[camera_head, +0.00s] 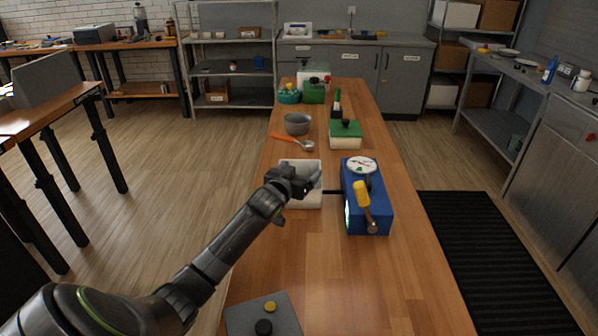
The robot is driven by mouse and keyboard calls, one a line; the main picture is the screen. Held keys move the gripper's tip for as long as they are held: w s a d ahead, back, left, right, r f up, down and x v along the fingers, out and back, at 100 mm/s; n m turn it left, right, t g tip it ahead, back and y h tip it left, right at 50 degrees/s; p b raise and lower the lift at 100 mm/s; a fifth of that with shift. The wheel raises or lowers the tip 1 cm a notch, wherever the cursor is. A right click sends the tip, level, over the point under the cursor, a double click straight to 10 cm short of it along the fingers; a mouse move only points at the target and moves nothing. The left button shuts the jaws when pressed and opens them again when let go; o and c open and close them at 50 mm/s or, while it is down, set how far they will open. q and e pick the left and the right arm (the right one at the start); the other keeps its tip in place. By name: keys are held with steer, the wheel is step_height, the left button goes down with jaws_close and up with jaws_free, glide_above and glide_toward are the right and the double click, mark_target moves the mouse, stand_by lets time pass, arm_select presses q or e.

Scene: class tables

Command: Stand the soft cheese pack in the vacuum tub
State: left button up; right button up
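A white open tub (306,165), which looks like the vacuum tub, sits mid-table. A black bar or tube joins its right side to a blue box (368,212) with a round white dial (361,164) on top and a yellow-handled lever (362,195). My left gripper (313,182) is over the tub, its fingers pointing right, and it covers much of the tub's inside. I cannot tell whether its fingers are open or shut, or whether they hold anything. I cannot make out a soft cheese pack for certain. My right gripper is not in view.
Behind the tub are an orange-handled spoon (293,141), a grey bowl (297,124), a green-topped block (345,130) and a dark bottle (337,102). A grey plate (246,320) with yellow and black knobs lies near the front. The front right tabletop is clear.

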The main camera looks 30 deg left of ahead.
arm_select(q)
steer(key=shift+o, duration=0.4)
steer(key=shift+r, duration=0.1)
steer(key=shift+r, duration=0.3)
steer(key=shift+s+r, duration=0.15)
steer(key=shift+r, duration=0.1)
steer(key=v, duration=1.1)
steer(key=shift+s+b, duration=0.35)
steer(key=shift+d+f, duration=0.1)
